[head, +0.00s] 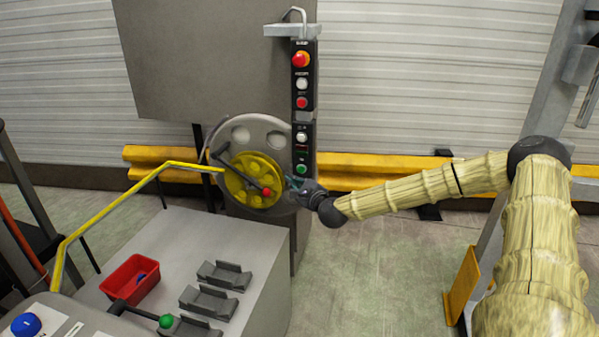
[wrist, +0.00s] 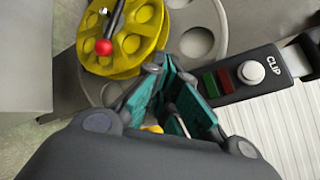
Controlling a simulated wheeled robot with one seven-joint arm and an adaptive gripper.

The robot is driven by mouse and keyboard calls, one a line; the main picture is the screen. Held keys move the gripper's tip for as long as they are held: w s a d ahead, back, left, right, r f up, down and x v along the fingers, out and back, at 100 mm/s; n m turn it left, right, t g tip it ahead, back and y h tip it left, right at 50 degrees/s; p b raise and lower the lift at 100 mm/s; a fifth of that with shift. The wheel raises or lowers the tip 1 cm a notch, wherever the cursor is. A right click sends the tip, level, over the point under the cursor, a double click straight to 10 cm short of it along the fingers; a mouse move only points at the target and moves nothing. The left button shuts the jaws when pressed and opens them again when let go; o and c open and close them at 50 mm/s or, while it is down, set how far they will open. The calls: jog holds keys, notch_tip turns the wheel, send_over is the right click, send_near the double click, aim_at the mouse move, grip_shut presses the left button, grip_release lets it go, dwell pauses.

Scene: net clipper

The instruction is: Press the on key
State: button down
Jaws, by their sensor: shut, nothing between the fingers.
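In the wrist view the panel shows a white knob (wrist: 251,72) marked CLIP, beside a red rectangle (wrist: 227,79) and a green rectangle (wrist: 211,84). My gripper (head: 292,183) is shut and empty, just below the green button. Its teal fingers (wrist: 172,82) cover the panel's lower end in the wrist view, so contact cannot be told.
A yellow wheel (head: 252,180) with a red-knobbed crank (head: 266,192) sits close left of my gripper. A red emergency button (head: 300,60) tops the panel. A yellow rail (head: 380,172) runs behind. A red bin (head: 130,283) stands on the grey table (head: 215,230).

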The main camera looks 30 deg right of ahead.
aim_at(299, 171)
jog(key=shift+w+d+b, duration=0.85)
jog(key=shift+w+d, duration=0.6)
jog(key=shift+d, duration=0.25)
jog(key=shift+w+d+b, duration=0.6)
jog(key=shift+d+b, duration=0.05)
jog(key=shift+b, duration=0.3)
dwell(1.1)
jog(key=shift+s+a, duration=0.1)
jog(key=shift+a, duration=0.05)
jog(key=shift+s+a, duration=0.45)
jog(key=shift+a, duration=0.05)
dwell(0.4)
jog(key=shift+s+a, duration=1.65)
jog(key=shift+a, duration=0.3)
